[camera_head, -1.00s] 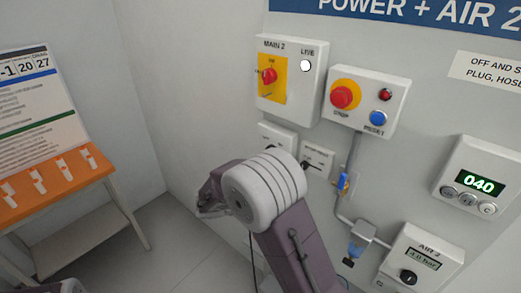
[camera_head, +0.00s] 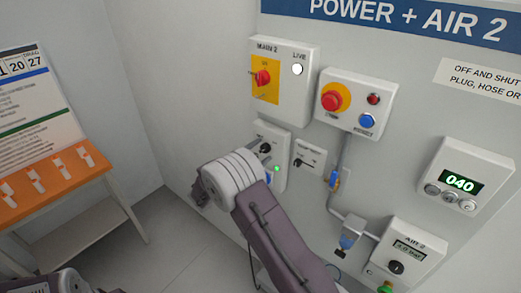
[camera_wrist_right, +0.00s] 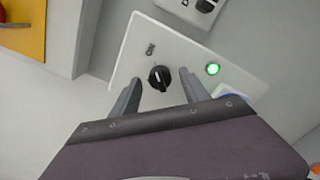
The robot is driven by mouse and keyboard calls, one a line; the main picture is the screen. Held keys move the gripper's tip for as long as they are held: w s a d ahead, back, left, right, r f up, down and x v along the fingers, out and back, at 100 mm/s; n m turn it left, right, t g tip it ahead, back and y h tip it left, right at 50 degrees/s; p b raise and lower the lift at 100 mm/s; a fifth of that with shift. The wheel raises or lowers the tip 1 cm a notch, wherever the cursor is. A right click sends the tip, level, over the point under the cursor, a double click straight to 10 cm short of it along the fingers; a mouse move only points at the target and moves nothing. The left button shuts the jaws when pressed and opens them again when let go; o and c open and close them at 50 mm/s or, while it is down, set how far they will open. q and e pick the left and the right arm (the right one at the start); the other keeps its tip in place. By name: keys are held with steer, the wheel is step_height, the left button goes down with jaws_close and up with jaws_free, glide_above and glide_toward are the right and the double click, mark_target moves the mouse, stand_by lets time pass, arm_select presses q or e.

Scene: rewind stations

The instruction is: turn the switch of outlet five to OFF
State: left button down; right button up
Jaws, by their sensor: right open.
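A white outlet box (camera_head: 258,128) is on the wall below the main switch box, partly hidden behind my right wrist. It bears a black rotary switch (camera_head: 265,147) and a lit green lamp (camera_head: 277,169). In the right wrist view, the same switch (camera_wrist_right: 160,80) has a pale pointer line, and the green lamp (camera_wrist_right: 213,69) glows to its right. My right gripper (camera_wrist_right: 160,76) is open, with one finger on each side of the switch; I cannot tell whether they touch it. The outlet's number is not readable. My left gripper is not in view.
The main switch box (camera_head: 283,80) and the red stop button box (camera_head: 356,103) are above. A small dial plate (camera_head: 308,157) is close at the right. A blue-handled valve pipe (camera_head: 334,181) runs farther right. An orange-topped table (camera_head: 35,192) stands left.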

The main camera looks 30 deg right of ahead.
steer(key=shift+w+d, duration=0.1)
steer(key=shift+d, duration=0.1)
jaws_close()
